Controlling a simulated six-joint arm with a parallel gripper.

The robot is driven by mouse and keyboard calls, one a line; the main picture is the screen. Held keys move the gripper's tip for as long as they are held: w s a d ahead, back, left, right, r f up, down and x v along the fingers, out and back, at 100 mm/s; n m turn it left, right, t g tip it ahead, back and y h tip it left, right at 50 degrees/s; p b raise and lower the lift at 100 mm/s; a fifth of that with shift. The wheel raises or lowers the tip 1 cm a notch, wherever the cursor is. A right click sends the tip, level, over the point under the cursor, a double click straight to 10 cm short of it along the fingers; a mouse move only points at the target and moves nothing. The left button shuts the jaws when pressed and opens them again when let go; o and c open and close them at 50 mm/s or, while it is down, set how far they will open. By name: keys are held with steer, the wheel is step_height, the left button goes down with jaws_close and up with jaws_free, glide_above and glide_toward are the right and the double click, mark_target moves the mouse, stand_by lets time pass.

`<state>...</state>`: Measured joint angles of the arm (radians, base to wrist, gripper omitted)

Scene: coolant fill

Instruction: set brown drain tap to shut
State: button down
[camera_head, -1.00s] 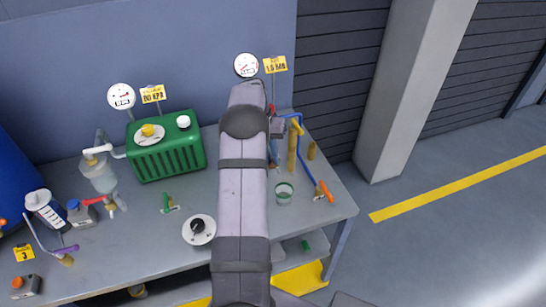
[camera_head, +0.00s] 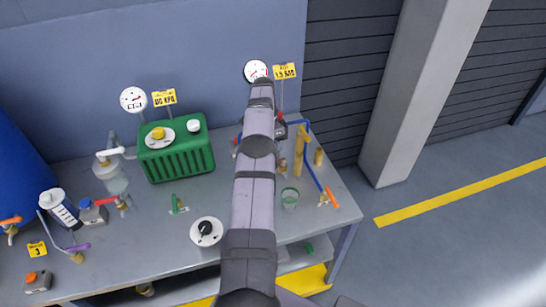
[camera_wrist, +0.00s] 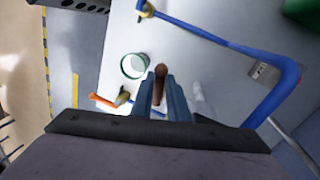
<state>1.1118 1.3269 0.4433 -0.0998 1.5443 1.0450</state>
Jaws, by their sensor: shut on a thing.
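In the wrist view my gripper (camera_wrist: 160,88) has its two fingers closed on a narrow brown handle (camera_wrist: 160,70), which I take as the brown drain tap. I cannot tell the tap's open or shut setting from this view. In the head view my arm reaches over the bench to its back right, and it hides the brown tap and most of the gripper.
A clear cup with a green rim (camera_head: 289,198) stands beside an orange-handled tap (camera_head: 330,198). A blue pipe (camera_wrist: 228,42) runs close to the gripper. A green tank (camera_head: 178,158), a black-knobbed dial (camera_head: 206,231) and a small green tap (camera_head: 177,205) are farther left.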

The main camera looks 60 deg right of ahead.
steer(key=shift+w+d+r+m, duration=0.1)
steer(key=shift+d+m, duration=0.1)
steer(key=shift+m, duration=0.3)
stand_by(0.3)
steer(key=c, duration=1.8)
jaws_free()
steer(key=shift+o, duration=0.4)
steer(key=shift+a, duration=0.1)
steer(key=shift+n, duration=0.6)
